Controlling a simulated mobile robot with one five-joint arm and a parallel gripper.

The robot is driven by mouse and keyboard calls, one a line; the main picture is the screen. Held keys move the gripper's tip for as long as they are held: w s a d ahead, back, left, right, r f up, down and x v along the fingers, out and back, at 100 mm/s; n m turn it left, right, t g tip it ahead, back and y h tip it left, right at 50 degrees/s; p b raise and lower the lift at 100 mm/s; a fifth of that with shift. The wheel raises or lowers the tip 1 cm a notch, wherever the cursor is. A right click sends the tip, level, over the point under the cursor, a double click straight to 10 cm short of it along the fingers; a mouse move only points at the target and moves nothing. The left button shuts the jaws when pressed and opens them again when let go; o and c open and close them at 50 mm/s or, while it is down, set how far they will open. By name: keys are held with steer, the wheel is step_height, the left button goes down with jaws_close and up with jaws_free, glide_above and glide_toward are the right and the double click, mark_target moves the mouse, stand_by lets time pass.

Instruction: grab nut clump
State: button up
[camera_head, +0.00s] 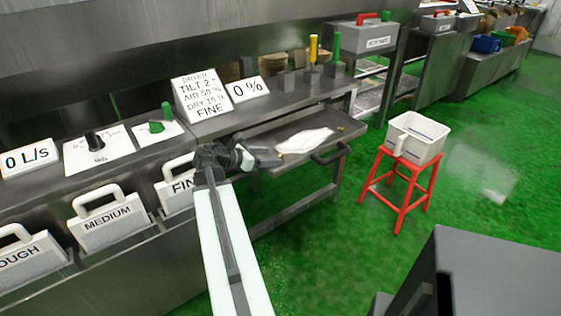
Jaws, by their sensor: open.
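My gripper (268,158) is dark and reaches over the left end of a dark tray (270,137) that stands out from the bench. It is open, with nothing visible between its fingers. A flat white piece (305,141) lies on the tray just right of my gripper. A small brown bit (280,153) shows close to my fingertips, and another brown bit (340,128) lies near the tray's right edge. Both are too small for me to tell whether either is the nut clump. My gripper hides part of the tray's left side.
A red stool (396,187) with a white tub (417,138) stands right of the tray. The tray's dark handle (330,155) sticks out in front. Panels marked MEDIUM (108,216) and FINE (180,186) stand at left. Green floor (310,255) is clear between bench and stool.

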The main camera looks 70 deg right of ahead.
mark_target(279, 156)
steer(key=b+x, duration=0.2)
steer(key=x, duration=0.3)
steer(key=shift+s+f, duration=0.1)
steer(key=shift+s, duration=0.05)
steer(key=c, duration=1.4)
